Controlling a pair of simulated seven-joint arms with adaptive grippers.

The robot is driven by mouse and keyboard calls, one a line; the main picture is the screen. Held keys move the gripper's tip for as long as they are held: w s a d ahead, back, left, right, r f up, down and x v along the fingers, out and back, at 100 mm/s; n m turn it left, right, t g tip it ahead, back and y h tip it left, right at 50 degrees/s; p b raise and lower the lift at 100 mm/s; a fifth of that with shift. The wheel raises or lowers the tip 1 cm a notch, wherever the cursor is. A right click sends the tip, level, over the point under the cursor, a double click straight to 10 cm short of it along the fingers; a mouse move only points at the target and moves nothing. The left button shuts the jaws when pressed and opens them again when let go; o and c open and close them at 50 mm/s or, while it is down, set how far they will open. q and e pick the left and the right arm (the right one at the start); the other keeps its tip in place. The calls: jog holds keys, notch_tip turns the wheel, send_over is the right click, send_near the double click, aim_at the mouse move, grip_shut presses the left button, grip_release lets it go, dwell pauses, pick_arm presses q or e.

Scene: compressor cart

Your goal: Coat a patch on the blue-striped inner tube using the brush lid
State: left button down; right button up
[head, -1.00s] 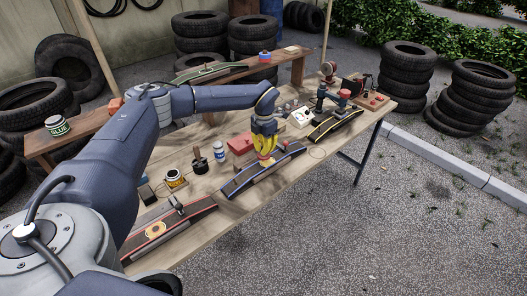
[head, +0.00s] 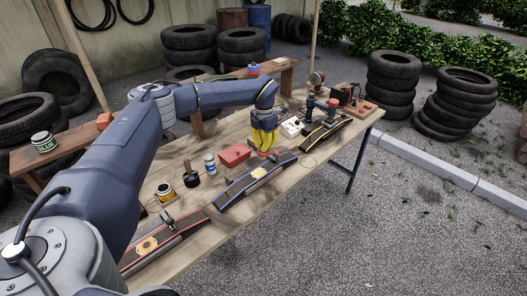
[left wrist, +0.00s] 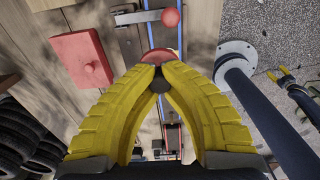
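The blue-striped inner tube (head: 235,191) lies on a curved support across the table. A round pale patch (head: 258,173) shows on its top. My left gripper (head: 265,150) is above the tube, just past the patch. In the left wrist view its yellow fingers (left wrist: 160,78) are closed on a small dark piece with a red disc, which looks like the brush lid (left wrist: 158,56). Its lower end is hidden. What looks like my right gripper (left wrist: 284,77) is far off at the right of the left wrist view, over the gravel, with its yellow fingers apart.
A red box (head: 235,154), a white-and-blue bottle (head: 210,164), a black brush pot (head: 191,178) and a yellow-labelled can (head: 165,192) stand behind the tube. A red-striped tube (head: 190,221) lies nearer, a yellow-striped one (head: 328,133) farther right. A green glue can (head: 44,142) stands on the bench.

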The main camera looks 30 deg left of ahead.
pick_arm(q)
jog(key=shift+r, duration=1.6)
